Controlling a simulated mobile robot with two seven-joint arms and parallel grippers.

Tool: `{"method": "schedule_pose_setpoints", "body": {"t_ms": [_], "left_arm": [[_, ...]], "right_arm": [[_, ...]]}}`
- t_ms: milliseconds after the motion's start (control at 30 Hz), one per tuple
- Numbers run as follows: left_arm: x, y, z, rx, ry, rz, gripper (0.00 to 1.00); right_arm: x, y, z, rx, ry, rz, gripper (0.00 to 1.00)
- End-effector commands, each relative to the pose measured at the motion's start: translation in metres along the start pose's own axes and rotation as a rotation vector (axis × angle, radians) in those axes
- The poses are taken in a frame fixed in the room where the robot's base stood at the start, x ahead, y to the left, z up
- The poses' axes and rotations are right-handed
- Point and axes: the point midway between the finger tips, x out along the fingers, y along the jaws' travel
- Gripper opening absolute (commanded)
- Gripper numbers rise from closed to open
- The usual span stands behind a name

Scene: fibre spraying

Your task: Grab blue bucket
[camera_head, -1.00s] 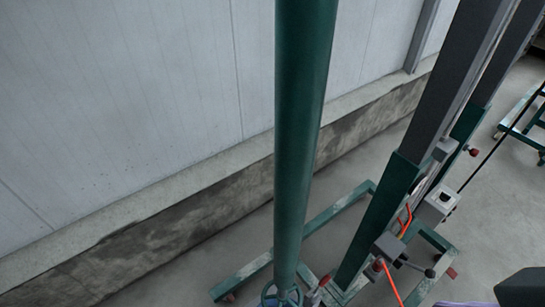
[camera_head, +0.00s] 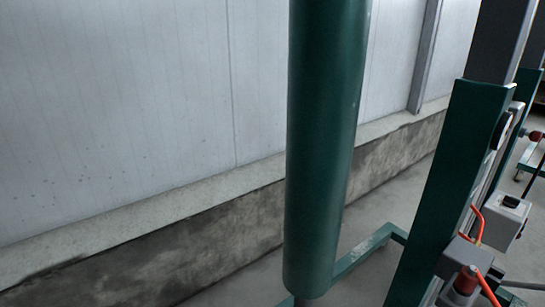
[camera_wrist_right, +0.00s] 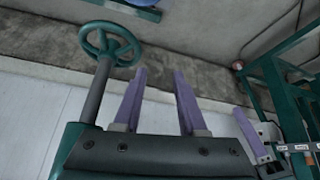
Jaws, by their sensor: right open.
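No whole blue bucket shows in either view. A small blue patch (camera_wrist_right: 143,2) is cut off by the top edge of the right wrist view, above a green base; I cannot tell whether it is the bucket. My right gripper (camera_wrist_right: 161,74) has its two purple fingers apart, with nothing between them. A green handwheel (camera_wrist_right: 111,43) on a grey stem is just left of the fingers in that view. Another purple piece (camera_wrist_right: 254,135) shows at the right; I cannot tell what it belongs to. Neither gripper shows in the head view.
A thick green column (camera_head: 325,150) stands close in the head view. A green and grey frame with an orange cable (camera_head: 479,222) is at the right. A pale wall (camera_head: 120,110) with a concrete footing (camera_head: 220,240) runs behind. Bare floor shows between footing and frame.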

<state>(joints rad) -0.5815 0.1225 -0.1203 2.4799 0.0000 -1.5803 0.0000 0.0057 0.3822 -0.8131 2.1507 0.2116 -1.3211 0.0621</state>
Motion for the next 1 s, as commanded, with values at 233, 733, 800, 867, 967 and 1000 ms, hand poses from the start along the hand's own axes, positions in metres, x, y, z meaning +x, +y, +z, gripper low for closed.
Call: {"method": "schedule_pose_setpoints", "body": {"t_ms": [233, 733, 800, 867, 967, 1000], "left_arm": [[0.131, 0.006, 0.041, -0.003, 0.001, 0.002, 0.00], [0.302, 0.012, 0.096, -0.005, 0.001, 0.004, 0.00], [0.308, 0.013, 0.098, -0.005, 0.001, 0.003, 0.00], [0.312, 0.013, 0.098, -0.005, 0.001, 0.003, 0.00], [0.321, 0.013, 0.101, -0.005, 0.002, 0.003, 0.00], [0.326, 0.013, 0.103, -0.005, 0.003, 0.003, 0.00]], "right_arm": [[0.131, -0.009, 0.074, -0.123, -0.022, -0.021, 0.41], [0.307, -0.003, 0.195, -0.293, -0.108, -0.031, 0.41], [0.314, -0.002, 0.201, -0.300, -0.114, -0.030, 0.41], [0.318, -0.002, 0.204, -0.305, -0.116, -0.031, 0.41], [0.330, -0.001, 0.207, -0.307, -0.118, -0.030, 0.41], [0.337, -0.002, 0.208, -0.307, -0.118, -0.030, 0.41]]}}
